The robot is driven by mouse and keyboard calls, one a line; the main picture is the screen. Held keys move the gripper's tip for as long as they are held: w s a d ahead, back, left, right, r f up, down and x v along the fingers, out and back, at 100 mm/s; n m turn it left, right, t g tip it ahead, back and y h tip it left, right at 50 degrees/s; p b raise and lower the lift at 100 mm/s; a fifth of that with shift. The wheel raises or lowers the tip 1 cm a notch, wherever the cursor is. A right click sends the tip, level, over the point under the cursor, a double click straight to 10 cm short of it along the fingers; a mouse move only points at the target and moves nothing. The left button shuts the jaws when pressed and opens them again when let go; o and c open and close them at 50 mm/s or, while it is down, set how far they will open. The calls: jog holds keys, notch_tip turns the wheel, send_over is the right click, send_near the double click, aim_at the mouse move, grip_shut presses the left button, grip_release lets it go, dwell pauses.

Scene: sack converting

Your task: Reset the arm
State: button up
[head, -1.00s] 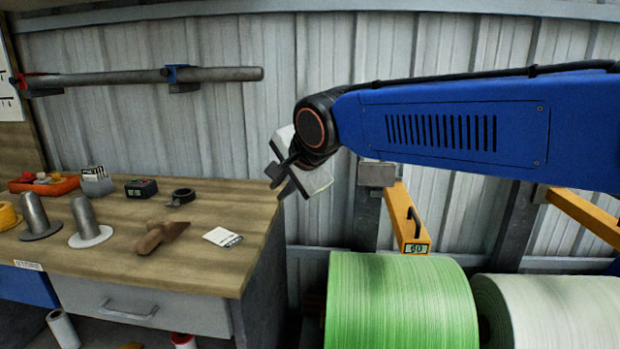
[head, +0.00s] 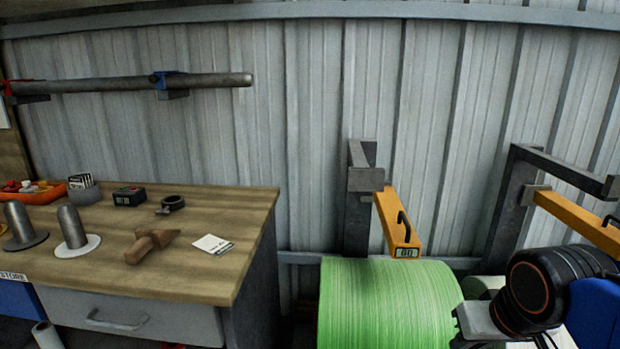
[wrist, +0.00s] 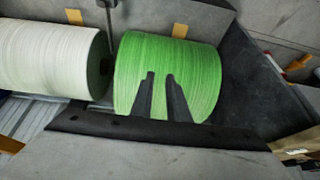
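My arm is folded low at the right of the head view, with its dark wrist joint in front of the rolls. My gripper shows in the wrist view (wrist: 160,74) as two dark fingers with a gap between them and nothing held. In that view the fingers overlap the green roll (wrist: 205,70); I cannot tell how far they are from it. The green roll also stands at the bottom centre of the head view (head: 385,305). The fingertips are not clear in the head view.
A white roll (wrist: 45,62) lies beside the green one. A yellow arm with a display (head: 400,225) juts out above the green roll.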

jog(key=shift+s+d+f+n, duration=0.15)
jog(key=shift+s+d+f, duration=0.1)
jog(key=shift+s+f, duration=0.25)
jog(key=shift+s+d+f+n, duration=0.2)
jog(key=shift+s+f, duration=0.2)
jog(key=shift+s, duration=0.15)
jog(key=shift+a, duration=0.1)
